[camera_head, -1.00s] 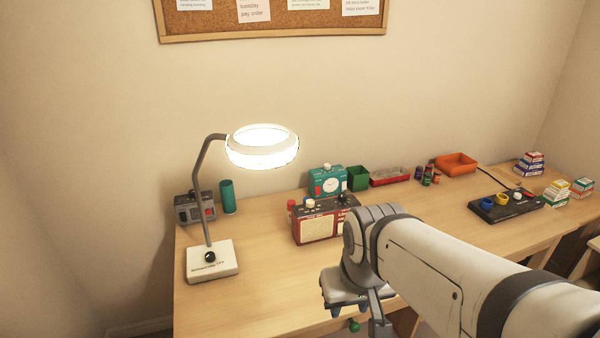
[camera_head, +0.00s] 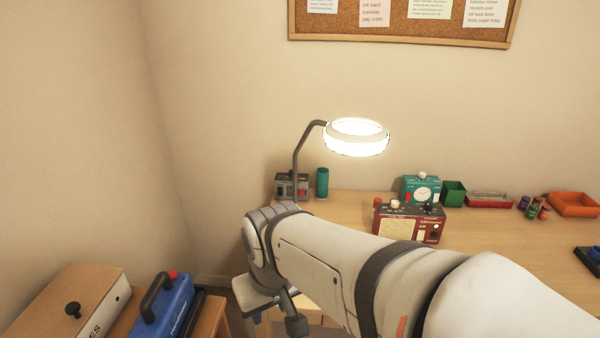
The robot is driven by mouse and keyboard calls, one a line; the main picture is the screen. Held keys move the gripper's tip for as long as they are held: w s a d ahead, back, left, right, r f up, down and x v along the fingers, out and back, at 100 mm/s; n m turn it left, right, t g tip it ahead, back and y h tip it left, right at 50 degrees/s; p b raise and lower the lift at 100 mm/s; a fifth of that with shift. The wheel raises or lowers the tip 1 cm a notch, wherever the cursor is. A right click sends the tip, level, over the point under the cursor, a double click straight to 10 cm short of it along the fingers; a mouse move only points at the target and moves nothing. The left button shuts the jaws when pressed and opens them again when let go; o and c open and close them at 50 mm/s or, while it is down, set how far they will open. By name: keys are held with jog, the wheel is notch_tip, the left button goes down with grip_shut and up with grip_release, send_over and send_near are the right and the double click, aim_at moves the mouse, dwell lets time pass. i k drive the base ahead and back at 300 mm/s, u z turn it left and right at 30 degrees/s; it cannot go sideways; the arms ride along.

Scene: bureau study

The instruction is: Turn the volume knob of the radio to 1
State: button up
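The radio (camera_head: 408,221) is a dark red box with a cream speaker panel, standing on the wooden desk. Knobs show on its top: a red one at the left, a cream one (camera_head: 395,204) beside it and a dark one toward the right. I cannot tell which is the volume knob or read any setting. My arm crosses in front of the desk. My gripper (camera_head: 270,308) is low and left of the radio, well apart from it, near the desk's left end. Its fingers are small and partly hidden, so its opening is unclear.
A lit ring lamp (camera_head: 357,138) stands left of the radio, its base hidden behind my arm. A teal clock box (camera_head: 421,189) and green bin (camera_head: 453,194) are behind the radio. A blue case (camera_head: 165,310) lies on a low table at lower left.

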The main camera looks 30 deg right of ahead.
aim_at(429, 205)
jog(key=u, duration=0.3)
jog(key=k, duration=0.8)
jog(key=z, duration=1.9)
jog(key=i, duration=1.45)
jog(key=z, duration=0.1)
